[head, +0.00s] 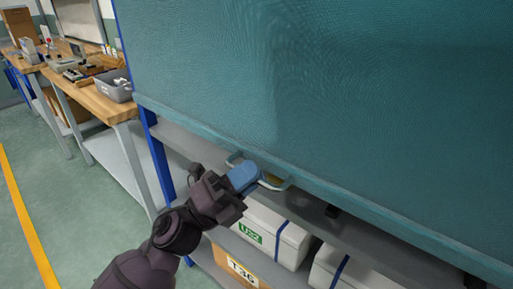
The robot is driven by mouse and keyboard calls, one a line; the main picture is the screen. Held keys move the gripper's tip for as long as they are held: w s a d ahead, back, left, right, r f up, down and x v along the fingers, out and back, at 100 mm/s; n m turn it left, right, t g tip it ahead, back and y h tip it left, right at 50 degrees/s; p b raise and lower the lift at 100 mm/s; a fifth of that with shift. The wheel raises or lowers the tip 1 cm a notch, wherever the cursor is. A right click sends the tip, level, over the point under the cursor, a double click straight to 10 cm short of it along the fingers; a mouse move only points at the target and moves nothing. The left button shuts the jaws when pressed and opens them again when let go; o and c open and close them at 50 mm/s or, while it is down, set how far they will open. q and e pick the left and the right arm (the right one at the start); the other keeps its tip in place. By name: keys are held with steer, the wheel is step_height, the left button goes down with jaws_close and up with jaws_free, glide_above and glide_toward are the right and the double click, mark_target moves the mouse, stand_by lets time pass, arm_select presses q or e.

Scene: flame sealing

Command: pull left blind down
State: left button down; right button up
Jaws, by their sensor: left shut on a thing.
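The left blind (300,90) is a large teal sheet that fills the upper right of the head view. Its bottom bar (170,108) runs slanting across the shelf rack. A pale handle (276,185) sticks out below this bar. My left gripper (248,178) is at the handle, its blue fingers shut on it. The fingers hide the middle of the handle. My right gripper is not in the view.
Below the blind stand shelves with white boxes (262,228) bearing blue straps, and a cardboard box (236,268) lower down. A blue rack post (158,155) is left of my arm. Workbenches (97,98) stand at the left; green floor (50,190) with a yellow line is clear.

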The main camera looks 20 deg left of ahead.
arm_select(q)
step_height(320, 180, down, 10)
steer(key=b, duration=0.4)
steer(key=shift+f+b, duration=0.2)
steer(key=shift+b, duration=0.1)
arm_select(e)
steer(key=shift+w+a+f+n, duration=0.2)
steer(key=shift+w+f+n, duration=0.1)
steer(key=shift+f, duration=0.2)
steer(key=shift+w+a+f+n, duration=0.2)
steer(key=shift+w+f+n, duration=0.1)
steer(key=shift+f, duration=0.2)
arm_select(q)
steer(key=shift+f, duration=0.1)
steer(key=c, duration=1.5)
jaws_free()
